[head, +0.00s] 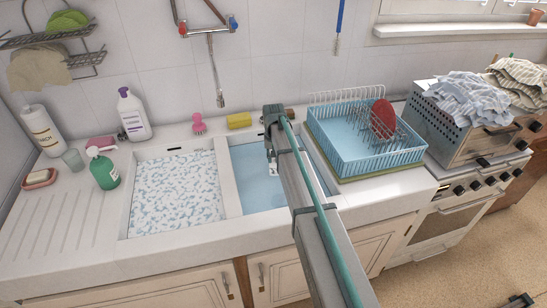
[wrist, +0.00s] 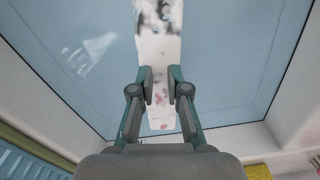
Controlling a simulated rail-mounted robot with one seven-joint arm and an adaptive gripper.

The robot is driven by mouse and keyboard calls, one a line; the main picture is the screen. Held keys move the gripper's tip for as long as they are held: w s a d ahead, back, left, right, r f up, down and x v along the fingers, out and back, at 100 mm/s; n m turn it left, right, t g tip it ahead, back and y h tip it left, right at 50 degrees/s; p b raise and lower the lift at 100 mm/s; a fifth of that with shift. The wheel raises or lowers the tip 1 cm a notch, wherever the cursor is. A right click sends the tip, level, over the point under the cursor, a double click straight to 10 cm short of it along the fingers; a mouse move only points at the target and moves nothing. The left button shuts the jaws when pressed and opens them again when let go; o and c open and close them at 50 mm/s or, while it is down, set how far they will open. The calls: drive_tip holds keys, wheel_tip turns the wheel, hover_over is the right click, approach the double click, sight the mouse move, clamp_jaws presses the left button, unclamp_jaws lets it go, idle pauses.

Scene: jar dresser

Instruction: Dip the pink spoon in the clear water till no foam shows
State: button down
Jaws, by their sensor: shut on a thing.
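My gripper (head: 272,165) is over the right basin of clear blue water (head: 257,192). In the wrist view my gripper (wrist: 161,84) is shut on a long object, which I take to be the pink spoon (wrist: 161,50). It is mostly covered in white foam, with small pink patches showing near the fingers and dark specks at its far end. The blue water (wrist: 225,50) lies behind it. I cannot tell whether its far end touches the water. In the head view my arm hides much of the right basin.
The left basin (head: 178,190) is full of foamy water, and a divider (head: 228,185) separates the basins. A blue dish rack (head: 365,150) with a red plate stands right of the sink. A yellow sponge (head: 239,121) and pink brush (head: 198,124) lie on the back ledge. A faucet (head: 213,65) hangs above.

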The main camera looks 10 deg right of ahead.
sight(273, 161)
drive_tip(key=shift+f+b, duration=2.05)
drive_tip(key=shift+f, duration=2.4)
wheel_tip(273, 161, up, 19)
drive_tip(key=p, duration=0.9)
drive_tip(key=shift+f, duration=0.2)
